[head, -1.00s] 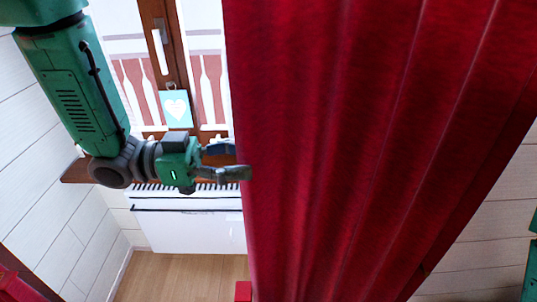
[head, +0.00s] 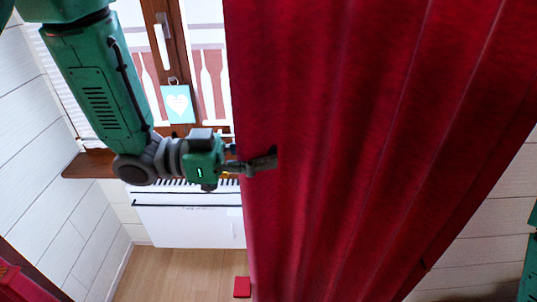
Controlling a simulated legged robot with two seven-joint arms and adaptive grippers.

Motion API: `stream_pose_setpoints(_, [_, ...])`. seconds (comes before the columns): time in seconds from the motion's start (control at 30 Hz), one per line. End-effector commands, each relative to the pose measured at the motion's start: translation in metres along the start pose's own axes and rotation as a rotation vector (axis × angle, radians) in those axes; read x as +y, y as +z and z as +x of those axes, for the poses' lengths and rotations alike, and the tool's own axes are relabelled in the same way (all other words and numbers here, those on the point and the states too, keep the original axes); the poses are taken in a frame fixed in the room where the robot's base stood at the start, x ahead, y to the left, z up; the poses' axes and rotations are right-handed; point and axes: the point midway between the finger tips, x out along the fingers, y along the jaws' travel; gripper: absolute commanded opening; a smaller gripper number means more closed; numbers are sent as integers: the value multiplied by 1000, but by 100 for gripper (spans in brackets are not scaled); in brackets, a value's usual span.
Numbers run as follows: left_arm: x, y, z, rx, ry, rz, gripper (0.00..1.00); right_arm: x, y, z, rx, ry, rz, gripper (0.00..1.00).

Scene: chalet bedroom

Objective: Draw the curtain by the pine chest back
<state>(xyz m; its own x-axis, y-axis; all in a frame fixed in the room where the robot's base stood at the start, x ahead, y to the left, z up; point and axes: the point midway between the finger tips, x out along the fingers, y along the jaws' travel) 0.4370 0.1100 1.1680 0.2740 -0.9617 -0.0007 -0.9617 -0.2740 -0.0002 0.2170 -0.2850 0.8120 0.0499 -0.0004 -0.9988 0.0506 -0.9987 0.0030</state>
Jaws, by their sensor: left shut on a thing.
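The red curtain (head: 360,150) hangs in folds and covers the middle and right of the head view. Its left edge hangs in front of the window. My left gripper (head: 262,163) is shut on that left edge, one dark finger lying across the front of the cloth. The other finger is mostly hidden behind the curtain. No pine chest can be made out. Of my right arm only a green sliver (head: 529,262) shows at the right edge; its gripper is not in view.
A small red object (head: 242,287) is on the wooden floor (head: 180,272), which is otherwise clear there.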

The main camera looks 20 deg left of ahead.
Motion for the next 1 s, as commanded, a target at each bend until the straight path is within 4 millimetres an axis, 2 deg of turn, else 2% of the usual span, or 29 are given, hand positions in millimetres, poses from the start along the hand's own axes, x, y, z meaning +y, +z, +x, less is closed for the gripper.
stream_pose_setpoints(0.17, [-1, 1, 17, -4, -1, -1, 0, 0, 0, -1, 0, -1, -1, 40])
stream_pose_setpoints(0.27, [0, 1, 38, -6, 0, -2, 0, 0, 0, -3, 0, -1, -1, 40])
stream_pose_setpoints(0.5, [0, 2, 104, -9, -1, -1, 0, 0, 0, -5, 0, 0, -1, 40])
stream_pose_setpoints(0.7, [-1, 3, 144, -8, -2, -1, 0, 0, 0, -4, 0, 0, 0, 40])
stream_pose_setpoints(0.8, [-1, 3, 157, -8, -2, -1, 0, 0, 0, -4, 0, 0, 0, 40])
stream_pose_setpoints(1.0, [-2, 4, 170, -7, -4, -3, 0, 0, 0, -3, 0, 0, -1, 40])
